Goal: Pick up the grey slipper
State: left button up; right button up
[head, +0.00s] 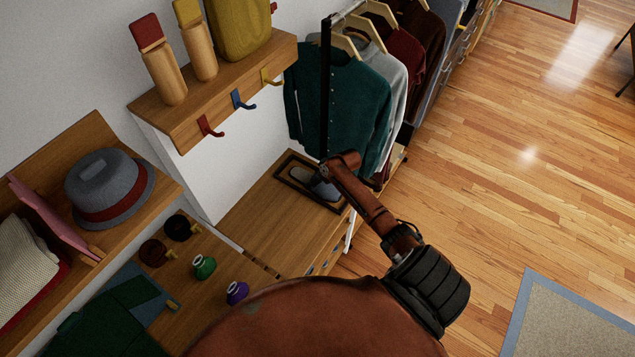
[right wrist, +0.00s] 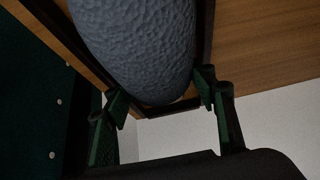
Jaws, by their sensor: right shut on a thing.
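The grey slipper (head: 327,191) is at the black-rimmed tray (head: 334,208) on the wooden bench top, partly hidden by my right arm. In the right wrist view its rounded, dimpled grey end (right wrist: 135,45) lies between the green-padded fingers. My right gripper (right wrist: 163,112) is shut on the slipper. In the head view the right gripper (head: 325,173) is small and partly hidden by its own wrist. I cannot tell whether the slipper is clear of the tray. My left gripper is not in view.
A teal cardigan (head: 340,105) and other clothes hang just behind the tray. A shelf with red, blue and yellow hooks (head: 238,100) is on the left wall. Open wooden floor lies to the right.

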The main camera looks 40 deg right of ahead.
aim_at(315, 176)
jog(key=shift+r, duration=0.2)
jog(key=shift+r, duration=0.25)
notch_tip(315, 176, up, 2)
jog(key=shift+r, duration=0.15)
jog(key=s+r, duration=0.3)
jog(key=s+a+r, duration=0.1)
jog(key=r, duration=0.1)
jog(key=shift+s+r+p, duration=0.2)
jog(key=shift+s+p, duration=0.05)
jog(key=shift+p, duration=0.1)
jog(key=s+a+r, duration=0.2)
jog(key=s+r, duration=0.3)
jog(key=s, duration=0.4)
jog(key=w+a+r+m+b, duration=0.1)
jog(key=a+r, duration=0.3)
jog(key=a, duration=0.4)
jog(key=w+a+r+m+h+b, duration=0.1)
jog(key=w+a+r+b, duration=0.1)
jog(key=a, duration=0.7)
jog(key=w+a+r+m+b, duration=0.1)
jog(key=w+a+r+b, duration=0.1)
jog(key=a+r, duration=0.5)
jog(key=shift+a+h+b, duration=0.4)
jog(key=shift+a+b, duration=0.35)
jog(key=shift+a, duration=0.2)
jog(key=shift+f, duration=0.1)
